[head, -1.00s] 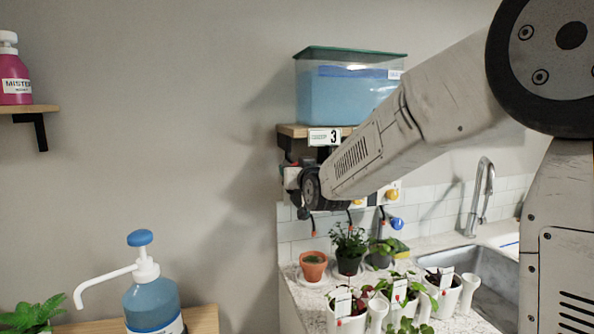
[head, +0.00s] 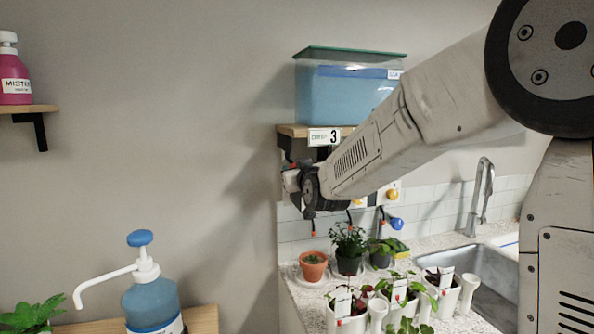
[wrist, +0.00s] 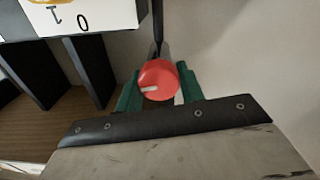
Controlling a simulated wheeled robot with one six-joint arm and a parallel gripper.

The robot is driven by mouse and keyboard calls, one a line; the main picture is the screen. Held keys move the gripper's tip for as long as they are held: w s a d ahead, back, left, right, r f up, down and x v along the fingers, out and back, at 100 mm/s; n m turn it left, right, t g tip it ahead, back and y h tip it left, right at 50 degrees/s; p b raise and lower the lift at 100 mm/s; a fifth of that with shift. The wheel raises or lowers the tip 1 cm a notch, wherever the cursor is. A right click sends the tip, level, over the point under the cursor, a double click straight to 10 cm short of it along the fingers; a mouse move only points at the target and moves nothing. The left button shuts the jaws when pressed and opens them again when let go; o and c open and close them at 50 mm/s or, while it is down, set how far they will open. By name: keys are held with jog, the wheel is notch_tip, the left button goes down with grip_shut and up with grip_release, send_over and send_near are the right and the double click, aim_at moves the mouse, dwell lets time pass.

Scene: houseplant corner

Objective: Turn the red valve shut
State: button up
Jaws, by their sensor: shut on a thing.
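The red valve (wrist: 159,81) is a round knob with a pale mark on its lower left face, seen in the wrist view. My gripper (wrist: 160,92) has its two green fingers on either side of the knob and is shut on it. In the head view my gripper's end is by the wall under the shelf, and my own wrist hides the red valve there. A yellow valve (head: 361,200) and a blue valve (head: 397,222) show to the right of my wrist.
A water tank (head: 345,95) with a green lid stands on the shelf (head: 293,130) above my wrist. Several potted plants, including a terracotta pot (head: 313,268), stand on the counter below. A sink (head: 465,270) is at the right. Black brackets (wrist: 90,68) are close in the wrist view.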

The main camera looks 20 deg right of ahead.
jog(key=n, duration=0.4)
jog(key=shift+a, duration=0.1)
jog(key=n, duration=0.4)
jog(key=shift+f, duration=0.1)
jog(key=n, duration=0.4)
jog(key=shift+f+n, duration=0.1)
jog(key=shift+n, duration=0.2)
jog(key=shift+a+n, duration=0.1)
jog(key=shift+n, duration=1.4)
jog(key=shift+f, duration=0.1)
jog(key=o, duration=1)
jog(key=shift+c, duration=0.2)
jog(key=shift+s, duration=0.15)
